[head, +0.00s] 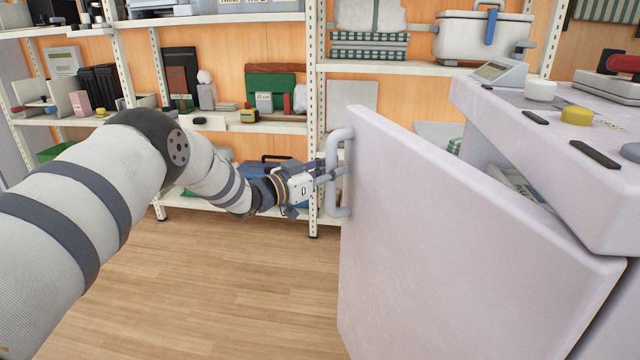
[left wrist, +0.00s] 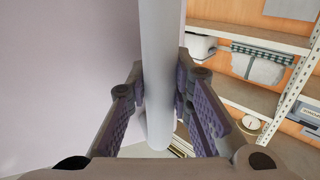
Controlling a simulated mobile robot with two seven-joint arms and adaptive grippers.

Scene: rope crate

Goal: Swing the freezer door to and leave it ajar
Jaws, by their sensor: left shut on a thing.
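The freezer door (head: 450,240) stands wide open in the head view, its pale flat face toward me. Its light grey bar handle (head: 334,180) is upright at the door's left edge. My left gripper (head: 335,174) is shut on the handle. In the left wrist view the handle (left wrist: 160,75) runs between the two fingers of the gripper (left wrist: 160,105), with the door's face (left wrist: 70,70) beside it on the left. The freezer body (head: 560,140) is at the right, and part of its inside shows behind the door. My right gripper is not in view.
Shelves (head: 230,125) with boxes and small goods line the back wall. A white cooler box (head: 483,35) sits on an upper shelf. Small objects, including a yellow one (head: 577,116), lie on the freezer top. The wooden floor (head: 200,290) left of the door is clear.

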